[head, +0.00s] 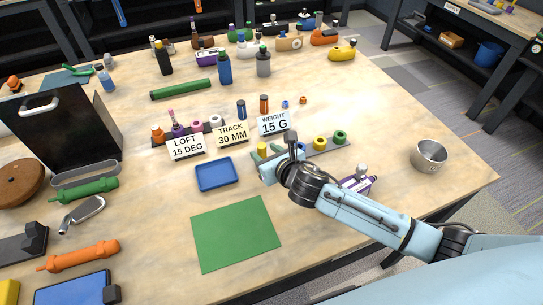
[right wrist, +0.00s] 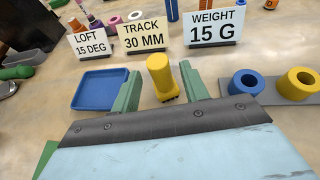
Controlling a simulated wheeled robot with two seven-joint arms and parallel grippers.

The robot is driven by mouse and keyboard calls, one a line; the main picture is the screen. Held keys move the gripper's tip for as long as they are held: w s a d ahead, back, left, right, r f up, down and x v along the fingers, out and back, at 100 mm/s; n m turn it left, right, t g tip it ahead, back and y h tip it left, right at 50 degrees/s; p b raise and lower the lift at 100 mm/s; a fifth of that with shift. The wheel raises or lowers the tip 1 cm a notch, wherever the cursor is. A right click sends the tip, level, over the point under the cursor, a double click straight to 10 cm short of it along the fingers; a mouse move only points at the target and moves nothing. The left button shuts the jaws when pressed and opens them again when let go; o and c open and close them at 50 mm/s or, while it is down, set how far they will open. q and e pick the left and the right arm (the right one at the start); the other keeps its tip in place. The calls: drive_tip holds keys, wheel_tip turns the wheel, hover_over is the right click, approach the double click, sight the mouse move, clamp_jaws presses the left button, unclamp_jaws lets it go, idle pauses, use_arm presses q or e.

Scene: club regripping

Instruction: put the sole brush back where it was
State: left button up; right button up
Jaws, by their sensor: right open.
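A short yellow cylinder with a dark, bristle-like end, which looks like the sole brush (right wrist: 159,74), stands slightly tilted in the right wrist view. It also shows in the head view (head: 262,148), partly hidden by my gripper. My right gripper (right wrist: 161,82) is open, with one green finger on each side of it and a gap visible on both sides. In the head view the right gripper (head: 274,154) is low over the table behind the green mat (head: 236,234). My left gripper is not in view.
A blue tray (head: 216,174) lies left of the gripper. Signs reading LOFT, TRACK and WEIGHT (head: 274,123) stand behind. A rail with blue, yellow (head: 320,143) and green rings is to the right. A purple object (head: 357,184) and a metal bowl (head: 429,155) are further right.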

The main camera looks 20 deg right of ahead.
drive_tip(key=p+v, duration=0.1)
drive_tip(key=v, duration=1.1)
drive_tip(key=shift+d, duration=0.1)
